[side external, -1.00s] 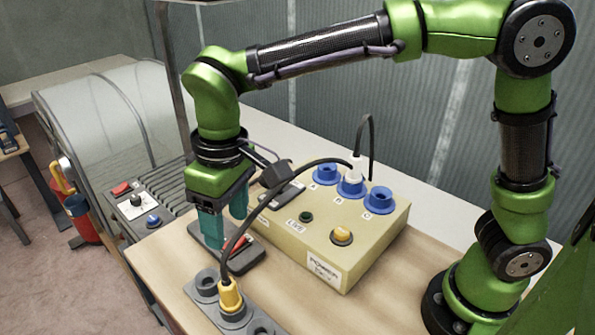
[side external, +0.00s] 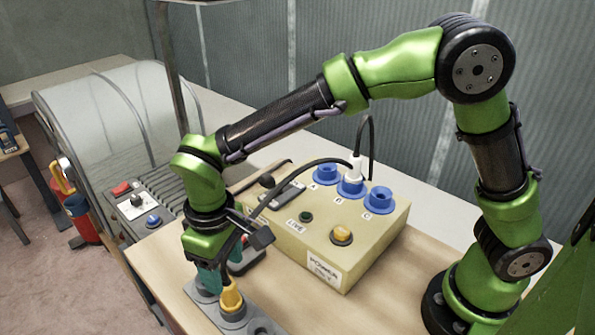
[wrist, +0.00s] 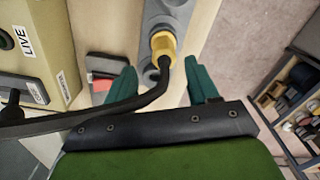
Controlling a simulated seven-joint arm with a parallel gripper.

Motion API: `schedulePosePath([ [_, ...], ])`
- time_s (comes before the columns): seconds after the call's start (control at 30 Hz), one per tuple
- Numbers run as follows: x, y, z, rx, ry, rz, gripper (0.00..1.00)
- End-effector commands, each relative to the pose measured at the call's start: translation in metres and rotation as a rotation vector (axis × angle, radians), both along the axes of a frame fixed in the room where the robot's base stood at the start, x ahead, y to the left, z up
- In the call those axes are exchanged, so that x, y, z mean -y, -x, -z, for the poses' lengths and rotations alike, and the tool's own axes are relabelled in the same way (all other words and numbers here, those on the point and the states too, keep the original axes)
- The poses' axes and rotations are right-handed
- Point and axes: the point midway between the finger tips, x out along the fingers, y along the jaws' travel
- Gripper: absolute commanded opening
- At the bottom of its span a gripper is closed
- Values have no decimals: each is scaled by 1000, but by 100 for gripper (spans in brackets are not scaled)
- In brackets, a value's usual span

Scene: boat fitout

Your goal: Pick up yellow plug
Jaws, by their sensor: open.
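The yellow plug (side external: 231,296) stands upright in a grey socket strip (side external: 262,324) at the front of the wooden table. A black cable runs from its top. In the wrist view the yellow plug (wrist: 163,45) lies beyond and between the teal fingers. My gripper (wrist: 162,78) is open and empty, with one finger on each side of the plug's line. In the side view my gripper (side external: 209,278) is low, just behind and left of the plug, and partly hidden by the arm and cable.
A beige power box (side external: 362,255) with blue sockets (side external: 380,199) stands behind; a white plug (side external: 352,176) sits in the middle one. The black cable (wrist: 85,115) crosses close to my gripper. A dark tray with a red item (wrist: 103,82) lies beside the strip.

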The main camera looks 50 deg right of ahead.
Motion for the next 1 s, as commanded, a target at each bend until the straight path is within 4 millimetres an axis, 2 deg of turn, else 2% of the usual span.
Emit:
schedulePosePath([
  [0.4, -4, 7, 50, -3, 1, 0, 59],
  [0.67, -4, 6, 53, 0, 0, 0, 59],
  [1.0, -4, 6, 52, 0, 0, 0, 9],
])
